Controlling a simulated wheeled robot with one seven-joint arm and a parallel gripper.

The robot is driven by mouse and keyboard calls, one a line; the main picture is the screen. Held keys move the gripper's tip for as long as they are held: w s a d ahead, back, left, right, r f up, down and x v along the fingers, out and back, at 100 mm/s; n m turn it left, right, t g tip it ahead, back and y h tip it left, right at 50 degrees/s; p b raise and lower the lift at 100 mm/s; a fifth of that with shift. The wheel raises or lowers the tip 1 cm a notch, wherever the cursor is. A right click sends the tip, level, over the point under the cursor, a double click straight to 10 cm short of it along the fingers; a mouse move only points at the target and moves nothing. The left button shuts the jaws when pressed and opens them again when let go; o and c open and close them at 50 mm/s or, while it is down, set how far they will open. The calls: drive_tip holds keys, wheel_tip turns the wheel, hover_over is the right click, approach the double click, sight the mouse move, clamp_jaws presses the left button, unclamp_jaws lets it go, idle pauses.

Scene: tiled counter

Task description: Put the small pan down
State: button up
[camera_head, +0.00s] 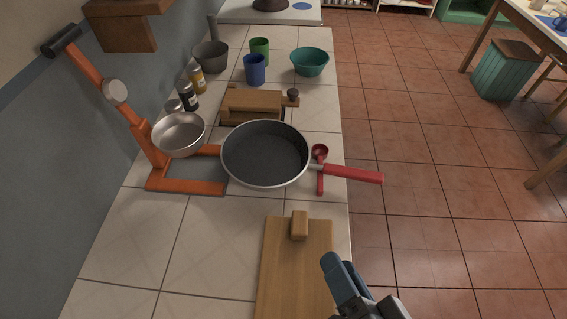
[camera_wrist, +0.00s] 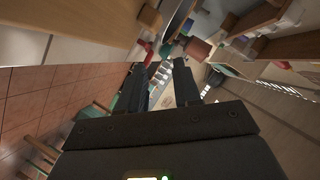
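A dark round frying pan (camera_head: 265,153) with a silver rim and a red handle (camera_head: 352,174) lies level in the middle of the counter. Its handle reaches right, past the counter's edge. A smaller grey pan (camera_head: 211,57) stands at the back left, its handle pointing away. My gripper (camera_head: 338,268) is at the lower right, beside the cutting board and nearer than the frying pan. In the wrist view, my gripper's two fingers (camera_wrist: 161,68) are apart with nothing seen held between them. A red piece (camera_wrist: 148,53) shows beyond the left finger.
A cutting board (camera_head: 290,275) with a wooden block lies in front. An orange stand (camera_head: 185,185) and a metal bowl (camera_head: 180,130) are left of the frying pan. A red scoop (camera_head: 320,154) is by its handle. Blue and green cups (camera_head: 255,70) stand behind. Bare tiles lie front left.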

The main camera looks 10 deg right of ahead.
drive_tip(key=w+a+r+m+g+y+b, duration=0.1)
drive_tip(key=w+a+r+g+y+b, duration=0.15)
drive_tip(key=w+a, duration=0.55)
drive_tip(key=w+a+r+g+y+b, duration=0.1)
drive_tip(key=w+a+r+g+y, duration=0.25)
drive_tip(key=w+a, duration=0.4)
drive_tip(key=m+g+h+b, duration=0.2)
drive_tip(key=m+g+h, duration=0.1)
drive_tip(key=g+h, duration=0.25)
hover_over(293, 179)
drive_tip(key=shift+t+h, duration=0.45)
drive_tip(key=f, duration=0.4)
drive_tip(key=s+f, duration=0.1)
drive_tip(key=f, duration=0.1)
drive_tip(key=shift+d, duration=0.4)
drive_tip(key=shift+n, duration=0.3)
drive_tip(key=shift+s+p+x, duration=0.1)
drive_tip(key=shift+p+x, duration=0.1)
drive_tip(key=shift+x, duration=1.3)
drive_tip(key=shift+s+p+x, duration=0.15)
drive_tip(key=shift+x, duration=1.4)
drive_tip(key=shift+d+f, duration=0.1)
drive_tip(key=shift+c, duration=0.2)
clamp_jaws()
